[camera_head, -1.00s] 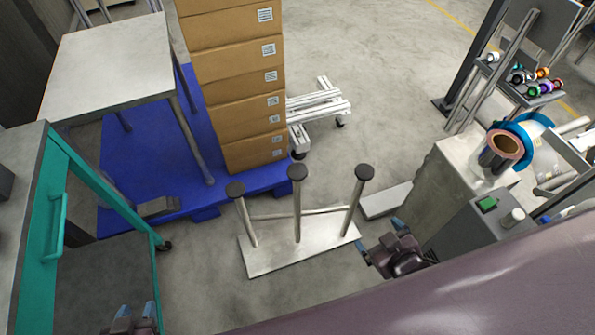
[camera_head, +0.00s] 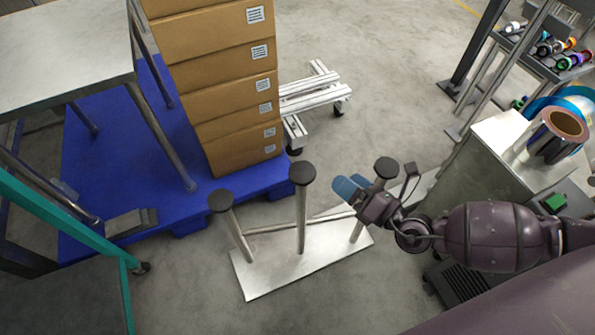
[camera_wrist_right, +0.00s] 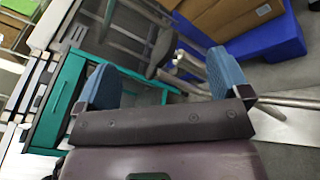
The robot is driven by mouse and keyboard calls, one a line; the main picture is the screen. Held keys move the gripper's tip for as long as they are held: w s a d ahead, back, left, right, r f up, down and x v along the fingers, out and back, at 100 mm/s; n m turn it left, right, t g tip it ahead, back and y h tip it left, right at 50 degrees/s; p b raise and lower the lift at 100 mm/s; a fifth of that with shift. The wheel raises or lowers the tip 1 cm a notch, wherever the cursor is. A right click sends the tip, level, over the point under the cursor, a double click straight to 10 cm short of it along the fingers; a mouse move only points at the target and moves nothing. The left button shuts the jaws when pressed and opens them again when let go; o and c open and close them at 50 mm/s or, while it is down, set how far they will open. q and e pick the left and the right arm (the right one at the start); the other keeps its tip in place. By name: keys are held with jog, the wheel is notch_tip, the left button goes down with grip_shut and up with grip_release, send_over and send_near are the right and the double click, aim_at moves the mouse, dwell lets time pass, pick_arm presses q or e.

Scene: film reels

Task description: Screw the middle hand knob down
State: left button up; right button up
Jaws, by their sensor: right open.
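A metal stand with a flat base plate (camera_head: 268,280) carries three posts with dark round knobs. The middle hand knob (camera_head: 302,174) tops the middle post, between the left knob (camera_head: 221,201) and the right knob (camera_head: 386,167). My right gripper (camera_head: 347,188) has blue fingers. It is open and empty, to the right of the middle knob and apart from it, in front of the right post. In the right wrist view, the gap between the fingers (camera_wrist_right: 163,78) is wide. A dark knob (camera_wrist_right: 160,52), seemingly the middle one, shows beyond it. My left gripper is out of view.
Stacked cartons (camera_head: 225,85) stand on a blue pallet (camera_head: 85,185) behind the stand. A metal table (camera_head: 60,55) and a teal cart (camera_head: 60,222) are at left. A grey machine cabinet (camera_head: 490,165) with reels is at right. A white wheeled frame (camera_head: 310,98) lies behind.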

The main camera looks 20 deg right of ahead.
aim_at(304, 174)
notch_tip(304, 174, down, 4)
jog(key=w+d+n+g+y+b, duration=0.1)
jog(key=w+n+g+y+b, duration=0.2)
jog(key=n+g+y+b, duration=0.85)
jog(key=w+a+n+t+h+p, duration=0.1)
jog(key=a, duration=0.1)
jog(key=w+a+n+t+h+p, duration=0.1)
jog(key=w+a+n+t+p, duration=0.1)
jog(key=a, duration=0.1)
jog(key=w+a+n+t+h+p, duration=0.1)
jog(key=a, duration=0.2)
jog(key=shift+w+n+t+h+p, duration=0.25)
jog(key=shift+w+h+p, duration=0.05)
jog(key=shift+w+h, duration=0.05)
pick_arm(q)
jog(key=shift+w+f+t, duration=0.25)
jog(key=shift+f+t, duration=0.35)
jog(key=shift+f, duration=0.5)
pick_arm(e)
jog(key=shift+w+a, duration=0.25)
jog(key=shift+a, duration=0.15)
jog(key=c, duration=0.9)
